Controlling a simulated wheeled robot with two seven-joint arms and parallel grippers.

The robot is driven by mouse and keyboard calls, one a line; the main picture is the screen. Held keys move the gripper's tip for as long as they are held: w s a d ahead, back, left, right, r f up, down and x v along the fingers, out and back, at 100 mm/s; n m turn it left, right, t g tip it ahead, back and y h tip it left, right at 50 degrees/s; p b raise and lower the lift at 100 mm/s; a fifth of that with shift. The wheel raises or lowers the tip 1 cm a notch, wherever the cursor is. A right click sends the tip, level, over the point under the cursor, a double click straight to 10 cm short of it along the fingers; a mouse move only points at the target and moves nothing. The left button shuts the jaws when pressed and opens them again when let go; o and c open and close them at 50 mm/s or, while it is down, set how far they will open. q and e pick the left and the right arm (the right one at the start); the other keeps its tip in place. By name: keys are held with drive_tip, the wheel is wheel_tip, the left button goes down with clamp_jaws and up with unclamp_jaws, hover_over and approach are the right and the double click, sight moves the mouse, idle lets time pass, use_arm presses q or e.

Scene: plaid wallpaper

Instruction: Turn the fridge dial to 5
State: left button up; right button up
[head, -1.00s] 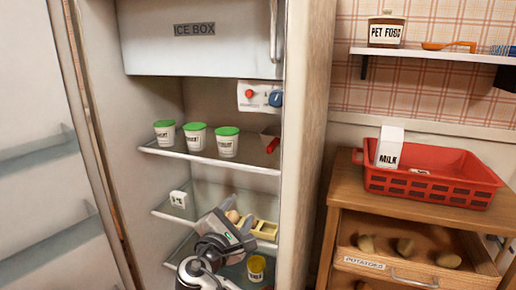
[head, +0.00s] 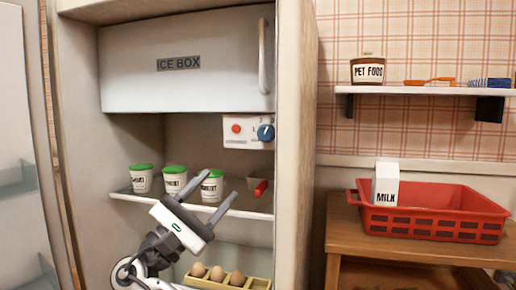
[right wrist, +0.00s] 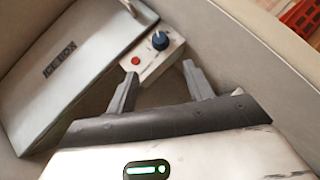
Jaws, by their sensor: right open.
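The blue fridge dial (head: 265,132) sits on a white control panel (head: 236,143) under the ice box, right of a red button (head: 236,128). Small numerals show beside the dial, but its setting is too small to read surely. My right gripper (head: 220,180) is open and empty, below and left of the dial, in front of the yogurt shelf. In the right wrist view the dial (right wrist: 160,40) lies beyond the open fingers (right wrist: 160,72), apart from them. My left gripper is not in view.
The ice box door (head: 180,70) is shut above the panel. Yogurt cups (head: 175,181) with green lids and a red-handled container (head: 266,182) stand on the shelf (head: 245,207). Eggs (head: 217,274) lie below. The fridge's side wall (head: 294,150) bounds the right.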

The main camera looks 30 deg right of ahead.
sight(262, 137)
drive_tip(key=p+x, duration=0.1)
drive_tip(key=x, duration=1.3)
drive_tip(key=shift+d+r, duration=0.2)
drive_tip(key=shift+d, duration=0.05)
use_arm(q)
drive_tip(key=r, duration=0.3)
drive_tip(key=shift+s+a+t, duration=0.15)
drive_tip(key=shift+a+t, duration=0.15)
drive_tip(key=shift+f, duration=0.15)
use_arm(e)
drive_tip(key=c, duration=0.8)
